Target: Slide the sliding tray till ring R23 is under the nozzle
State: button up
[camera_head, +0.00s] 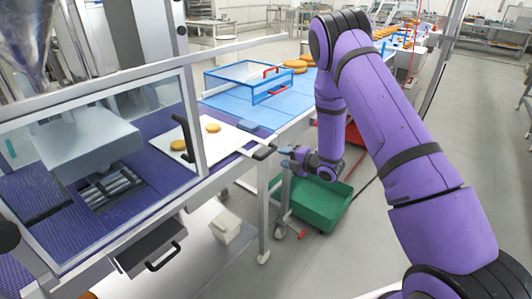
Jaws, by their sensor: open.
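The white sliding tray (226,151) lies on the purple and blue surface, sticking out to the right of the clear-panelled housing. Two golden rounds, one at the left (178,144) and one farther right (213,128), sit on it. No ring label, R23 included, can be read. A dark bar handle (264,152) is at the tray's right end. My gripper (285,157) is open just right of this handle; I cannot tell whether it touches it. A grey block-like machine head (85,138) is behind the clear panel. I cannot make out a nozzle tip.
A blue-edged clear box (250,84) with a red handle and more golden rounds (296,66) stand farther back. A green bin (318,203) is on the floor below my gripper. A black-handled drawer (150,248) is at the lower front. A frame post (190,118) rises beside the tray.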

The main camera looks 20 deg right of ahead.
aim_at(270, 154)
jog(key=x, duration=1)
grip_shut()
